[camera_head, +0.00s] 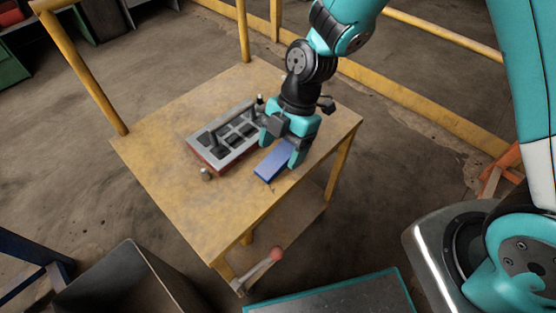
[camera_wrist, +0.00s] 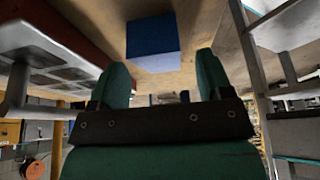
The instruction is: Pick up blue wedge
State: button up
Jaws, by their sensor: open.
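The blue wedge (camera_head: 273,162) lies on the yellow table (camera_head: 178,205), near its right side in the head view. In the wrist view the blue wedge (camera_wrist: 152,42) shows ahead of my fingers, with a paler end face toward me. My gripper (camera_head: 279,154) is over the table at the wedge, pointing down, with its fingers apart. In the wrist view my gripper (camera_wrist: 158,82) has a wide gap between its green fingers, and the wedge appears in line with that gap. I cannot tell whether a finger touches the wedge.
A grey and red tray (camera_head: 222,140) with a handle and compartments stands just left of my gripper. A small metal knob (camera_head: 206,174) is at its front corner. The table's front left is clear.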

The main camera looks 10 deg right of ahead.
jog(key=shift+s+a+f, duration=0.15)
jog(key=shift+a+f, duration=0.05)
jog(key=shift+f, duration=0.5)
jog(key=c, duration=1)
jog(key=shift+r, duration=0.1)
